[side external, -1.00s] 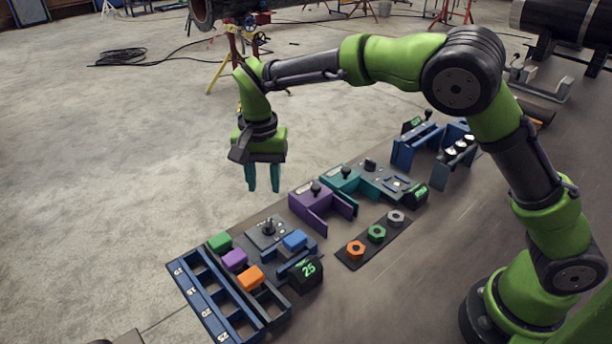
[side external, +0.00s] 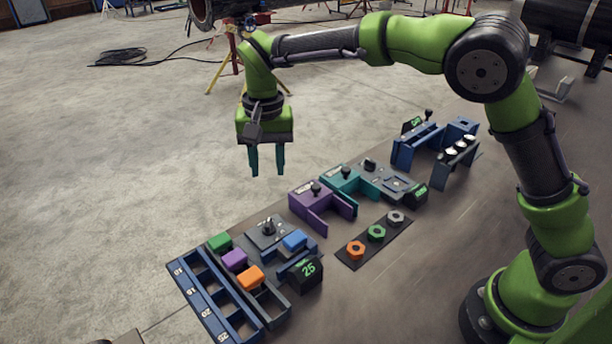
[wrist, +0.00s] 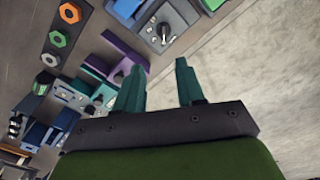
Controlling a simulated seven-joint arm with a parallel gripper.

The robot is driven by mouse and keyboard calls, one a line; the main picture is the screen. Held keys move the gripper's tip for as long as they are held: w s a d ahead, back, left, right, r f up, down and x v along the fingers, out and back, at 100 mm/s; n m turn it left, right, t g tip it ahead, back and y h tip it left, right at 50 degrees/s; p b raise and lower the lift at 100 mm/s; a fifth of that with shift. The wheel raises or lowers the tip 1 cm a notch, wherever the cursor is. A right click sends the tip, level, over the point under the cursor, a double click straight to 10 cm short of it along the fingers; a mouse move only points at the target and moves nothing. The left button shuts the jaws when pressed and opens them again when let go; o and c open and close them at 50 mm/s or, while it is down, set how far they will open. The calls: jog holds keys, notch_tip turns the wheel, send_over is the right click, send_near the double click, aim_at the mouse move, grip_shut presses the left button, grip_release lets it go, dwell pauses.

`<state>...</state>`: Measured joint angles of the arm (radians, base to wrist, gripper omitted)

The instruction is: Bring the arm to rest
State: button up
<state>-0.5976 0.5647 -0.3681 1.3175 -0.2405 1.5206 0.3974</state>
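My gripper (side external: 267,160) hangs in the air above the back edge of the bench, fingers pointing down. Its two teal fingers stand apart with nothing between them. In the wrist view the gripper (wrist: 157,85) also shows its fingers apart and empty. Below and to the right of it in the side view stand a purple fixture (side external: 322,203) and a teal fixture (side external: 341,178), and the fingers touch neither.
A dark strip (side external: 375,239) carries three hex nuts. Blue stands (side external: 415,148) are at the far right. Air around my gripper is clear.

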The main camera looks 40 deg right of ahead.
jog(key=s+d+r+n+t+y, duration=0.1)
jog(key=s+d+r+t, duration=0.2)
jog(key=s+d, duration=0.4)
jog(key=s+d+r+n+t+y, duration=0.1)
jog(key=s+d+r+t, duration=0.3)
jog(key=s, duration=1.1)
jog(key=d+n, duration=0.1)
jog(key=d, duration=0.2)
jog(key=shift+s, duration=0.25)
